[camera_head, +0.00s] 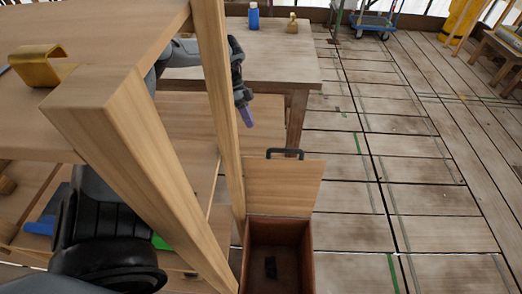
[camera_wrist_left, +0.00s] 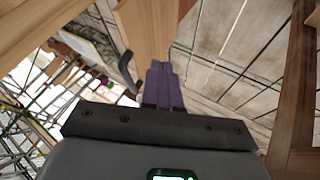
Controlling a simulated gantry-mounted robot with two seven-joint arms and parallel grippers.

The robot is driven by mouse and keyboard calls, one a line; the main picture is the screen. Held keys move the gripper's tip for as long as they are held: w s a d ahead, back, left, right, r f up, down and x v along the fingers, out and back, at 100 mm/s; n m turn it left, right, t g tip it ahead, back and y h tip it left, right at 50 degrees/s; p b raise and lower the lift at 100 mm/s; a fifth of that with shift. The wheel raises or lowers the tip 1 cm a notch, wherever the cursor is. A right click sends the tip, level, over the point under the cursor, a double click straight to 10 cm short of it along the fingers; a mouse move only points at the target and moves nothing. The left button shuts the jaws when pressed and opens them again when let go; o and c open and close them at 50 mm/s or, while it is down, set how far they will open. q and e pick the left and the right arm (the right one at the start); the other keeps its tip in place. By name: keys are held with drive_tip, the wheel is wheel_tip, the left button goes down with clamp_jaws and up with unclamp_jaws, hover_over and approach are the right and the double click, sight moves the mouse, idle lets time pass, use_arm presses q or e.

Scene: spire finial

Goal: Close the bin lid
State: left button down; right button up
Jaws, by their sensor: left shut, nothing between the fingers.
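The wooden bin (camera_head: 308,262) stands low in the middle of the head view with its lid (camera_head: 284,188) raised open at its far side. A dark handle (camera_head: 285,152) sits on the lid's top edge. A small dark object (camera_head: 270,267) lies inside the bin. My left gripper (camera_head: 248,117) has purple fingers, shut and empty, and appears above and left of the handle. In the left wrist view the shut fingers (camera_wrist_left: 163,80) point away, with the dark handle (camera_wrist_left: 127,72) just left of them. Whether they touch cannot be told. My right gripper is not in view.
A wooden post (camera_head: 220,105) and a slanted beam (camera_head: 130,150) of the shelf frame stand close left of the bin. A yellow bracket (camera_head: 42,66) lies on the upper board. A table (camera_head: 265,58) stands behind. The plank floor at right is mostly open.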

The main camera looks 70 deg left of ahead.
use_arm(q)
drive_tip(key=d+f, duration=0.6)
drive_tip(key=d, duration=0.3)
drive_tip(key=shift+s+b, duration=0.3)
drive_tip(key=shift+b, duration=0.1)
drive_tip(key=shift+r, duration=0.1)
